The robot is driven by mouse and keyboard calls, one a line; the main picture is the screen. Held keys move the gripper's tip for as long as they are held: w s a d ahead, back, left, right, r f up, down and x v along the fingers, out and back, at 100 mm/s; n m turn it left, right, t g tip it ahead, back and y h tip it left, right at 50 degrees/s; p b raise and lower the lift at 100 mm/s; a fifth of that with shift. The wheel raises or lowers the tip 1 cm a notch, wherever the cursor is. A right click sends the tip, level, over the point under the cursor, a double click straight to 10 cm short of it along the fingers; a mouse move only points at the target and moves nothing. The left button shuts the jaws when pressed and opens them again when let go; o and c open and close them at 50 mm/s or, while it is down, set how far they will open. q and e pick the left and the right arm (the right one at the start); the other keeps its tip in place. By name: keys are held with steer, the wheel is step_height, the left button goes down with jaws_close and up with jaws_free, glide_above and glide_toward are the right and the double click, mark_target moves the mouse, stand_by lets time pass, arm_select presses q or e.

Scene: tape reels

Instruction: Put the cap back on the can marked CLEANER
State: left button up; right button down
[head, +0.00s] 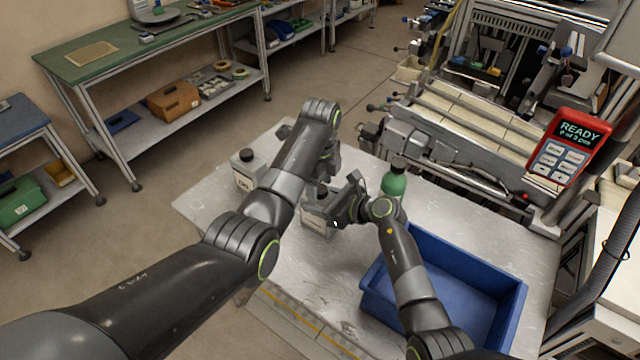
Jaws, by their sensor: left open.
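A pale can (318,221) stands near the middle of the metal table, partly hidden by my grippers. Something dark shows at its top; I cannot tell whether this is a cap or a bare neck. Another pale can (244,178) with a black top stands to the left, partly behind my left arm. I cannot read CLEANER on either, and no loose cap is clearly visible. My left gripper (328,160) is open above and behind the middle can, partly hidden by its own arm. My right gripper (345,204) is at the middle can's right side; its grip is unclear.
A green bottle (393,182) with a dark top stands just behind my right wrist. A blue bin (466,262) occupies the table's right front. The machine (450,150) borders the table's back. The table (212,208) is clear at its left corner.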

arm_select(q)
step_height(320, 180, up, 7)
steer(key=shift+r, duration=0.2)
arm_select(e)
steer(key=shift+c, duration=2.4)
jaws_free()
arm_select(q)
step_height(320, 180, down, 3)
steer(key=b, duration=0.2)
steer(key=shift+r+b, duration=0.1)
steer(key=shift+b, duration=0.25)
arm_select(e)
steer(key=v, duration=1.7)
steer(key=shift+s+r, duration=0.15)
